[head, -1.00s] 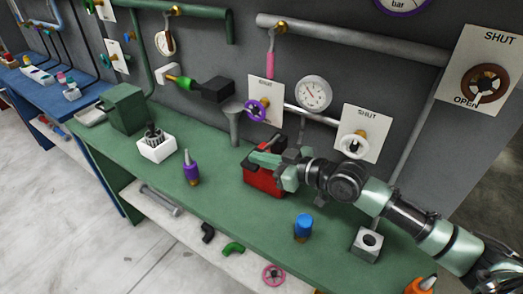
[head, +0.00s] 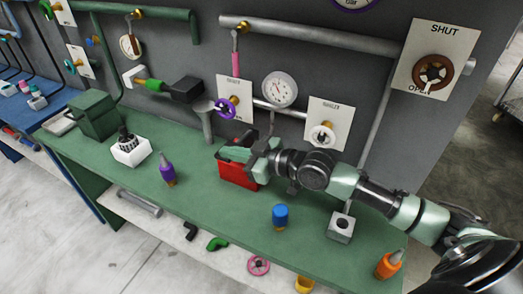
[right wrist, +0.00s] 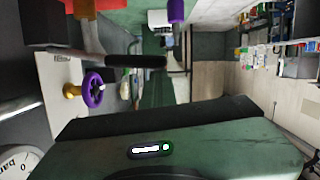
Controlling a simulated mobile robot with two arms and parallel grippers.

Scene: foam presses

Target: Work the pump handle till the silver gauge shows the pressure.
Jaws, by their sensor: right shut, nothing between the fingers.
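The red pump (head: 238,173) stands on the green bench against the wall. Its grey lever with a black grip (right wrist: 137,61) shows in the right wrist view, beside the red body. In the head view my right gripper (head: 236,152) is at the top of the pump and partly hides it and the handle. It is shut and empty; whether it touches the handle I cannot tell. The silver gauge (head: 280,89) is on the wall above and right of the pump, with a white face; its reading is too small to make out. My left gripper is out of view.
A purple valve wheel (head: 226,107) and a white one (head: 322,136) flank the gauge. A grey funnel (head: 207,122) stands left of the pump.

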